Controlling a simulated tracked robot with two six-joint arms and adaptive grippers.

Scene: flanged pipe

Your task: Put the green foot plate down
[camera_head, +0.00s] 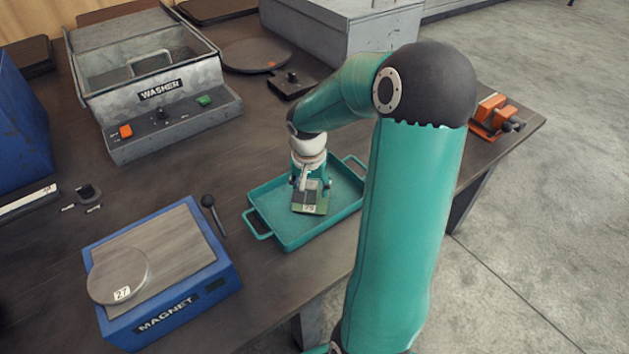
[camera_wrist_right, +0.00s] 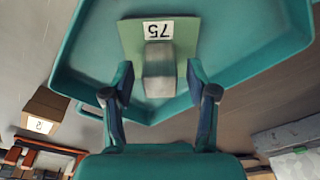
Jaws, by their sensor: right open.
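The green foot plate (camera_head: 318,208), with a "75" label, lies in the teal tray (camera_head: 255,205). In the right wrist view the green foot plate (camera_wrist_right: 130,40) appears flat on the tray floor with a grey block (camera_wrist_right: 159,75) standing up from it. My right gripper (camera_head: 311,184) is over the plate, inside the tray's outline. In the wrist view its fingers (camera_wrist_right: 160,84) are spread on either side of the grey block, with a gap on both sides. The arm's wrist hides part of the plate in the head view. My left gripper is not in view.
A blue magnet block (camera_head: 205,285) with a round disc "27" (camera_head: 118,272) stands at the front left. A grey washer (camera_head: 150,75) stands behind. A dark rod with a knob (camera_head: 212,208) lies left of the tray. An orange device (camera_head: 492,115) sits at the right edge.

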